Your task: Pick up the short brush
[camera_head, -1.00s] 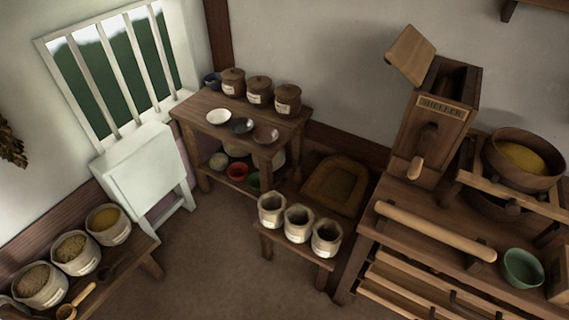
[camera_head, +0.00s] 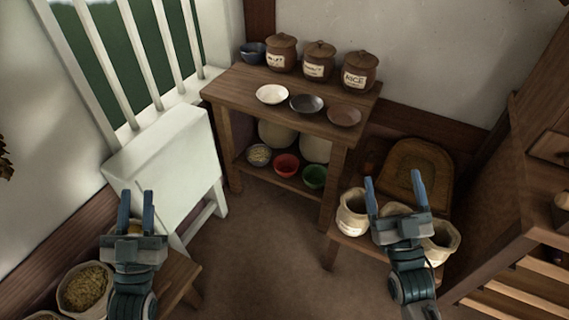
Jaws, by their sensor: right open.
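I cannot make out a short brush in the head view. My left gripper (camera_head: 136,203) is at the lower left, above the low bench with grain sacks. Its two blue fingers stand apart, less widely than the right ones, with nothing seen held between them. My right gripper (camera_head: 392,182) is at the lower right, in front of the small stand with sacks. Its fingers are wide apart and empty. The grippers and arms hide parts of the bench and stand.
A wooden table (camera_head: 237,90) holds lidded jars (camera_head: 319,61) and dishes, with bowls (camera_head: 286,165) on its lower shelf. A white folded panel (camera_head: 165,160) stands under the barred window. Sacks (camera_head: 352,212) stand on the small stand (camera_head: 343,240). A slatted wooden bench (camera_head: 500,230) is at right. Floor between is clear.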

